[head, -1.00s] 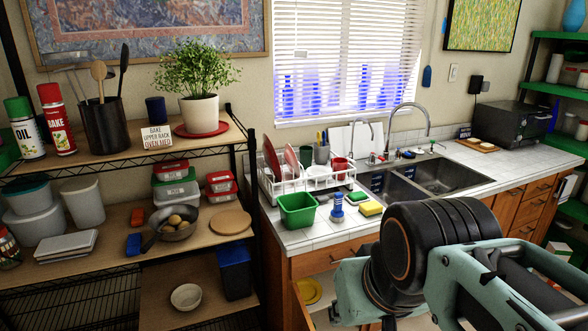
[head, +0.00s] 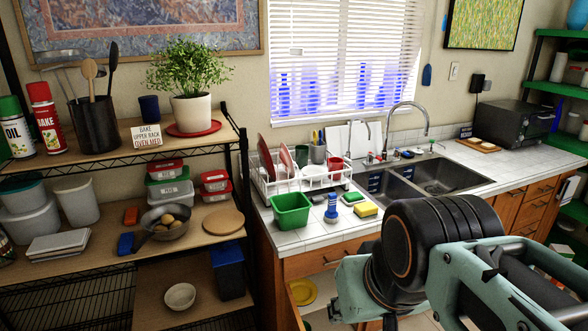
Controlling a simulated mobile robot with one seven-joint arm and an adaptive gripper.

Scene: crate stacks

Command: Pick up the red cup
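The red cup (head: 335,163) is small in the head view. It stands at the right end of the white dish rack (head: 312,181) on the counter, left of the sink. Its lower part is partly hidden by the rack. My arm (head: 425,250), black and teal, fills the lower right of the head view, in front of the counter and well apart from the cup. I cannot make out my gripper's fingertips.
A green tub (head: 291,211), a blue brush (head: 331,208) and a yellow sponge (head: 367,209) sit at the counter's front. Red plates (head: 265,158) stand in the rack. The double sink (head: 428,182) lies right. A loaded wire shelf (head: 245,190) stands left. An open cabinet is below.

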